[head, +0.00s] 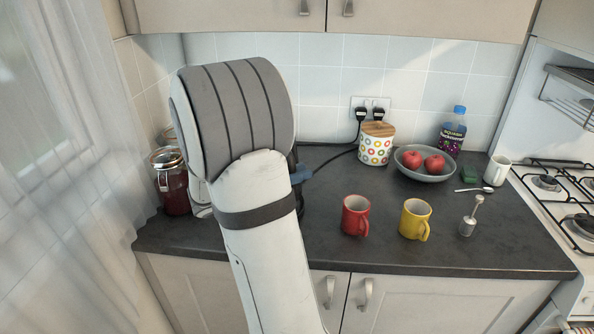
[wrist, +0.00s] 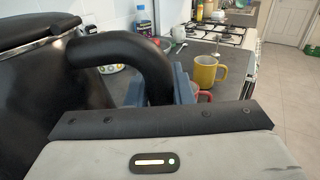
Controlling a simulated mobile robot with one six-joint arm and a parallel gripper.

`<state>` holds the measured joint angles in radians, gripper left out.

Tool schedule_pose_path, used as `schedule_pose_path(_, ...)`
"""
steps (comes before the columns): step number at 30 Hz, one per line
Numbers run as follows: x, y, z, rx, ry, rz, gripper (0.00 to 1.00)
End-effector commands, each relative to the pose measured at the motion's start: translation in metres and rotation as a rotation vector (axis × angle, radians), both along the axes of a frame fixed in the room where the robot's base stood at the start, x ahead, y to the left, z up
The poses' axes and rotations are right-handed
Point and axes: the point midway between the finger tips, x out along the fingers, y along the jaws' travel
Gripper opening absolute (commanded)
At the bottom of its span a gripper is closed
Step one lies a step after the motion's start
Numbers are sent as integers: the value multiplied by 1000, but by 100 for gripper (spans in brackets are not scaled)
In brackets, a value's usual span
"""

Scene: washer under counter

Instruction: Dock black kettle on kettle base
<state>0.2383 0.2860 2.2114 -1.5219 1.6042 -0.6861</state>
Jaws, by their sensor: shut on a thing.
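The black kettle (wrist: 35,95) fills the left of the wrist view, with its lid edge at the top left and its thick curved handle reaching right. My gripper (wrist: 160,90) is shut on that handle, with a blue finger on each side of it. In the head view my arm hides nearly all of the kettle, and only a bit of a blue finger of my gripper (head: 300,174) shows beside the arm. The kettle base cannot be made out in either view. I cannot tell whether the kettle touches anything below it.
A black cord runs from the wall socket (head: 370,108) behind my arm. A red mug (head: 355,215) and yellow mug (head: 414,219) stand right of my arm. A spotted canister (head: 376,147) and fruit bowl (head: 425,171) stand behind. A red-filled jar (head: 172,185) stands left.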

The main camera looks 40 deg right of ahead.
Motion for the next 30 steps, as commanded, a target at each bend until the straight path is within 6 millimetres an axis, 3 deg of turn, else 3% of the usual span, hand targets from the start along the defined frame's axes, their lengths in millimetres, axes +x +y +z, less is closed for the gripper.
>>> schedule_pose_path(9,0,-1,-27,-4,-5,-2,0)
schedule_pose_path(30,-1,-1,-29,-4,-5,-4,0)
